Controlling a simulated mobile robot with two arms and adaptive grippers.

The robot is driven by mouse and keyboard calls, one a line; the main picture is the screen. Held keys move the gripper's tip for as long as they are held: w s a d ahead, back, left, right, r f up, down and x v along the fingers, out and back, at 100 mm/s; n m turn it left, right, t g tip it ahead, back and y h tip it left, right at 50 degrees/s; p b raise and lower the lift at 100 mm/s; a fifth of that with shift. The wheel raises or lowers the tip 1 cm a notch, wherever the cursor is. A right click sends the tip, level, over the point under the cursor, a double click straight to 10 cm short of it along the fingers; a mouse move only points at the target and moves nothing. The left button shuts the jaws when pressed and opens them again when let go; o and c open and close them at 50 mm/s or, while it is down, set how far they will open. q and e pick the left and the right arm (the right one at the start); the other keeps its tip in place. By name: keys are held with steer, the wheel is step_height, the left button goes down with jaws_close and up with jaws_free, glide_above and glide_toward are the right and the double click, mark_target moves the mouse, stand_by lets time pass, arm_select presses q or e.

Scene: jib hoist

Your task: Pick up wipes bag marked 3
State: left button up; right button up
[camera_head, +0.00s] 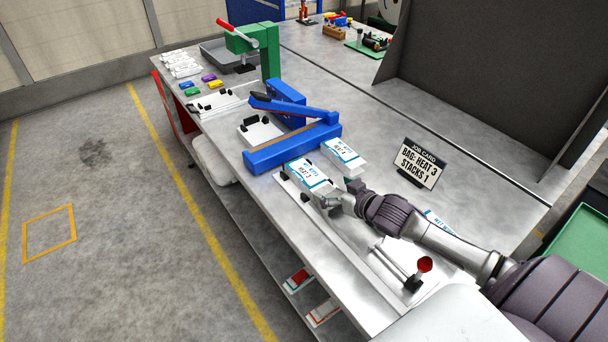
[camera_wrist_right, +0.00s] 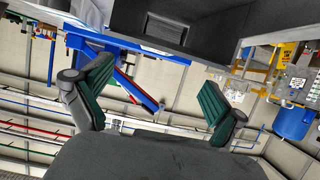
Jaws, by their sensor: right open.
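The wipes bag marked HEAT 3 (camera_head: 305,173) is white with blue-green print and lies on the bench in front of the blue sealer. A second, similar bag (camera_head: 343,156) lies to its right; its mark looks like HEAT 4. My right gripper (camera_head: 342,196) is low over the bench at the near right end of the HEAT 3 bag, overlapping its corner in view; I cannot tell if it touches. In the right wrist view its green-padded fingers (camera_wrist_right: 157,82) are spread with nothing between them. My left gripper is not in view.
The blue sealer (camera_head: 292,148) stands just behind the bags. A job card (camera_head: 418,164) reading BAG: HEAT 3, STACKS 1 stands to the right. A red-knobbed lever (camera_head: 424,265) is near my forearm, beside another partly hidden bag.

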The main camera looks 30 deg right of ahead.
mark_target(312, 179)
steer(key=x, duration=0.3)
steer(key=shift+s+d+f, duration=0.1)
steer(key=shift+d, duration=0.15)
steer(key=shift+w+a, duration=0.1)
steer(key=shift+w, duration=0.15)
steer(key=shift+w+p, duration=0.3)
steer(key=shift+w, duration=0.05)
steer(key=x, duration=0.3)
steer(key=shift+w+f+p, duration=0.2)
steer(key=shift+f+p, duration=0.1)
steer(key=shift+p, duration=0.05)
steer(key=shift+w+a+f, duration=0.15)
steer(key=shift+w+f, duration=0.05)
steer(key=shift+w, duration=0.15)
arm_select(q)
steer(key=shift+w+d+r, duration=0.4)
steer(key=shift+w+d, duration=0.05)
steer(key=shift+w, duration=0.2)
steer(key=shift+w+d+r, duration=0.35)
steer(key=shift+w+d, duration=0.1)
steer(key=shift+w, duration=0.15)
arm_select(e)
steer(key=shift+s, duration=0.1)
steer(key=shift+c, duration=1.1)
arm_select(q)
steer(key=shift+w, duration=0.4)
arm_select(e)
steer(key=c, duration=1)
steer(key=shift+o, duration=0.2)
steer(key=shift+r, duration=0.1)
